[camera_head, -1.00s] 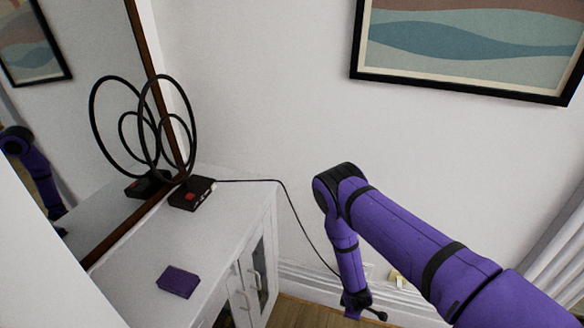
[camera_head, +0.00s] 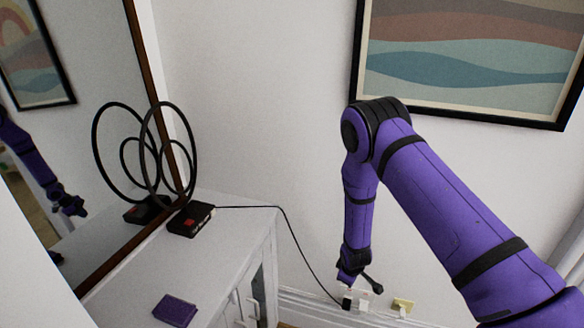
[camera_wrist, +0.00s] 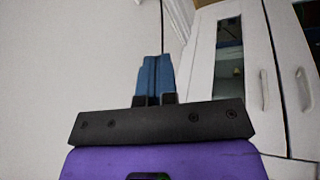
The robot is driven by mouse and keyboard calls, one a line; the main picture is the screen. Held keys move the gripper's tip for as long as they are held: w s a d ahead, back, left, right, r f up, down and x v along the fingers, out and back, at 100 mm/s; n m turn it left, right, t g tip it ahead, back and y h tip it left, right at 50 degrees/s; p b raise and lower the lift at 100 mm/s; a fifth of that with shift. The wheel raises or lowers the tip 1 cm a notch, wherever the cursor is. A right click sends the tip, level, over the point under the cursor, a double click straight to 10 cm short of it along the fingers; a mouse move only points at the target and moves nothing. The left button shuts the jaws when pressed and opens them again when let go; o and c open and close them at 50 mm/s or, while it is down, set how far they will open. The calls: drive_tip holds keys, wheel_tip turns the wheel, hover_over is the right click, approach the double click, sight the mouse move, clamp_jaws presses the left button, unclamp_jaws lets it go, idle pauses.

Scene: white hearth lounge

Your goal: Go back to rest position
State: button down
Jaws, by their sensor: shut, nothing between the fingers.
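My purple and black arm reaches in from the right in the head view, bent at the elbow with the forearm hanging down. My gripper (camera_head: 352,280) is at its lower end, in front of the white wall and right of the cabinet. In the wrist view my gripper (camera_wrist: 155,78) shows its two blue fingers together, with nothing between them. The white cabinet's doors (camera_wrist: 232,75) stand beyond it on the right of that view.
A white cabinet (camera_head: 225,265) stands at left, with a purple box (camera_head: 176,310) and a black ring-shaped device (camera_head: 190,218) on top. Its cable runs to a wall outlet. A mirror (camera_head: 75,150) is at left. A framed picture (camera_head: 480,75) hangs behind my arm.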

wheel_tip(320, 180, up, 22)
drive_tip(key=w+d+m, duration=0.1)
drive_tip(key=w+m, duration=0.1)
drive_tip(key=m, duration=0.1)
drive_tip(key=s+d+r+m+y, duration=0.1)
drive_tip(key=s+d+r, duration=0.15)
drive_tip(key=r, duration=0.65)
drive_tip(key=s+d+r+m, duration=0.1)
drive_tip(key=s+r, duration=0.2)
drive_tip(key=r, duration=0.6)
drive_tip(key=s+d+r+m+t, duration=0.1)
drive_tip(key=s+d+r+m, duration=0.25)
drive_tip(key=s+r, duration=1.05)
drive_tip(key=s+d+r+m, duration=0.1)
drive_tip(key=s+r, duration=0.1)
drive_tip(key=s, duration=0.6)
drive_tip(key=s+d+r+m, duration=0.1)
drive_tip(key=s+d+r, duration=0.1)
drive_tip(key=s, duration=0.7)
drive_tip(key=shift+s+d+r+t, duration=0.2)
drive_tip(key=shift+r+t, duration=0.1)
drive_tip(key=shift+r, duration=0.35)
